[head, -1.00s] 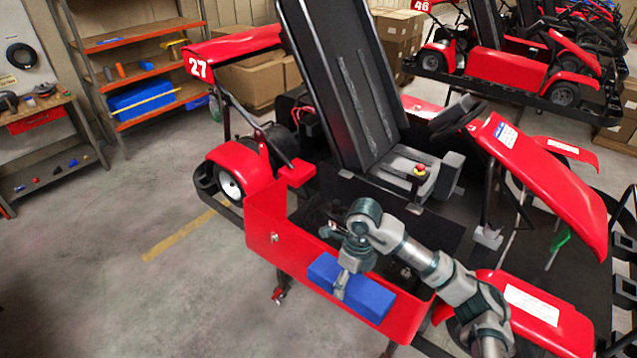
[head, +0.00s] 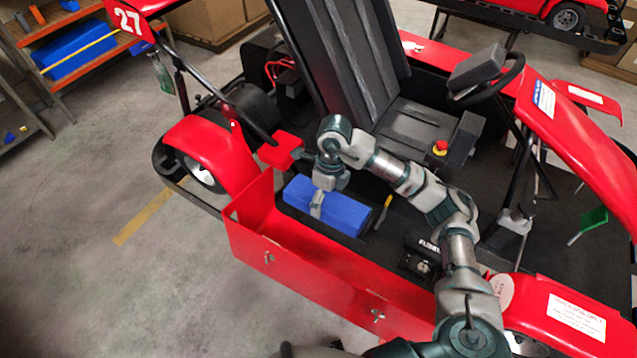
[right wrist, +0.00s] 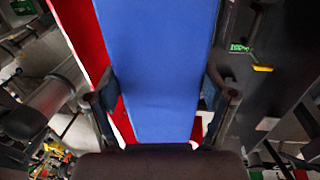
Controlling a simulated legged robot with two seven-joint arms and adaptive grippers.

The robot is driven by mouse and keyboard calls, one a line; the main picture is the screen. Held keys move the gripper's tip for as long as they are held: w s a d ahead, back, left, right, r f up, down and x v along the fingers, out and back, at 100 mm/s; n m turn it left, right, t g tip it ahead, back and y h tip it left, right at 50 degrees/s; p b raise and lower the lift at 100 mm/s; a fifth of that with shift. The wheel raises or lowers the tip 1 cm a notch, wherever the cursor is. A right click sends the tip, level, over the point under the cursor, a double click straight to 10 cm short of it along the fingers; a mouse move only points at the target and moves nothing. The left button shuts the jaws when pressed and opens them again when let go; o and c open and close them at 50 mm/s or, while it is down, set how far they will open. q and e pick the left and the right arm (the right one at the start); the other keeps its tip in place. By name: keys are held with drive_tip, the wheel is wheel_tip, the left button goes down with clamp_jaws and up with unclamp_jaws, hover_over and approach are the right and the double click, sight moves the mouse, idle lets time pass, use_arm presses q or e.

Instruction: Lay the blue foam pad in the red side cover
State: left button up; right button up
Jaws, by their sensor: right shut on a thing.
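The blue foam pad (head: 343,213) is a long block inside the kart's side, just behind the outer wall of the red side cover (head: 300,275). My right gripper (head: 317,205) comes from above and is shut across the pad's middle. In the right wrist view the pad (right wrist: 155,70) runs between the two fingers (right wrist: 160,105), with a red strip of the cover (right wrist: 85,40) along its left. I cannot tell whether the pad rests on the cover's floor or hangs just above it. My left gripper is not in view.
The kart's black seat (head: 345,60) and steering wheel (head: 487,75) stand behind my right arm. A small black box (head: 420,262) and a yellow-handled tool (head: 383,210) lie to the pad's right. The floor at left (head: 90,200) is clear.

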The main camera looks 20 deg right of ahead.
drive_tip(key=shift+s+f, duration=0.6)
drive_tip(key=shift+f, duration=0.05)
drive_tip(key=a+f+b, duration=0.1)
drive_tip(key=f+b, duration=0.1)
drive_tip(key=f, duration=0.5)
drive_tip(key=f+b, duration=0.2)
drive_tip(key=f, duration=0.6)
drive_tip(key=s+a+f+b, duration=0.1)
drive_tip(key=f+b, duration=0.1)
drive_tip(key=f, duration=0.6)
drive_tip(key=shift+a+f, duration=0.25)
drive_tip(key=shift+a, duration=0.1)
drive_tip(key=shift+s+a+f+b, duration=0.1)
drive_tip(key=shift+s+f+b, duration=0.05)
drive_tip(key=shift+f+b, duration=0.8)
drive_tip(key=shift+f, duration=0.1)
drive_tip(key=o, duration=0.9)
